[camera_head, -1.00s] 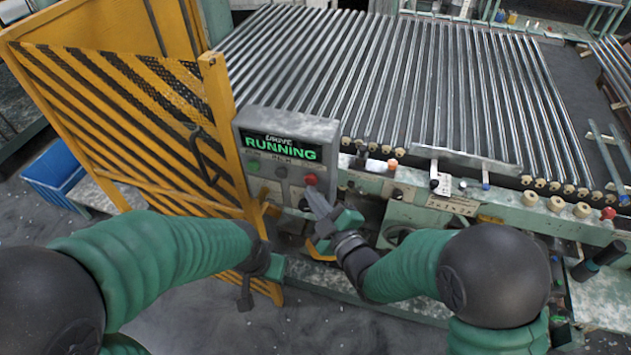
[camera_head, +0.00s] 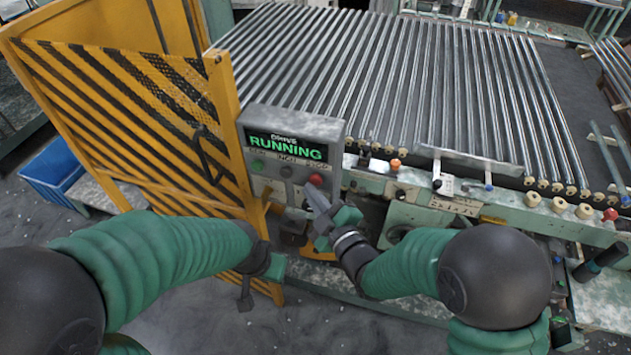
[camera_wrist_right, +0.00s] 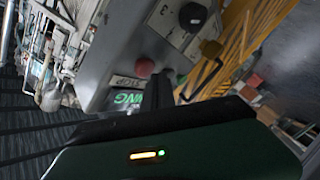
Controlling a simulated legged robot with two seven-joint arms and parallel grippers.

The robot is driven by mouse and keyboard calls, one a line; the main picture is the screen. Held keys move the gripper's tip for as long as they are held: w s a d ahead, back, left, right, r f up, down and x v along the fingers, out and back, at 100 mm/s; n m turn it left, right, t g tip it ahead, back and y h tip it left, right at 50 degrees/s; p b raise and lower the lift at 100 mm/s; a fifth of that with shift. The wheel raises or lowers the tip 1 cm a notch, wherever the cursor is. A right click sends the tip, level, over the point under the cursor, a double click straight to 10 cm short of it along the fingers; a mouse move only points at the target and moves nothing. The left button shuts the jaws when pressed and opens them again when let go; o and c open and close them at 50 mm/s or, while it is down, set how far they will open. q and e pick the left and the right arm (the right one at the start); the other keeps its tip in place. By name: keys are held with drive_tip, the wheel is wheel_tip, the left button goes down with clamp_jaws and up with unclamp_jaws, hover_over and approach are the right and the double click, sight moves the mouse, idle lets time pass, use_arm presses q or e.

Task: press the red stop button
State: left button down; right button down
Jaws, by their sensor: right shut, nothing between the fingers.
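The red stop button (camera_head: 316,180) is on the right of the grey control box (camera_head: 262,180), under a display reading "DRIVE RUNNING" in green. It also shows in the right wrist view (camera_wrist_right: 145,67). My right gripper (camera_head: 314,192) is shut and empty, its tips just below the red button in the head view. In the right wrist view its dark fingers (camera_wrist_right: 160,88) end close beside the button; I cannot tell whether they touch it. My left gripper (camera_head: 246,290) hangs low at the left, pointing down; its jaw state is not clear.
A green button (camera_head: 257,166) and a dark button (camera_head: 286,171) sit left of the red one. A yellow striped gate (camera_head: 130,120) stands left of the box.

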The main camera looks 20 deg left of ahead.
use_arm(q)
drive_tip(key=shift+f, duration=0.15)
use_arm(e)
drive_tip(key=shift+w, duration=0.25)
use_arm(q)
drive_tip(key=shift+a+f, duration=0.1)
drive_tip(key=shift+a, duration=0.1)
use_arm(e)
drive_tip(key=shift+w+a, duration=0.2)
drive_tip(key=shift+a, duration=0.05)
use_arm(q)
drive_tip(key=shift+f, duration=0.1)
use_arm(e)
drive_tip(key=shift+w+d, duration=0.15)
drive_tip(key=shift+w, duration=0.1)
idle(0.5)
use_arm(q)
drive_tip(key=shift+d+f+b, duration=0.15)
drive_tip(key=shift+f+b, duration=0.05)
drive_tip(key=shift+b, duration=0.3)
use_arm(e)
drive_tip(key=shift+s+d, duration=0.2)
drive_tip(key=shift+s, duration=0.3)
drive_tip(key=shift+s+d, duration=0.2)
drive_tip(key=shift+s, duration=0.25)
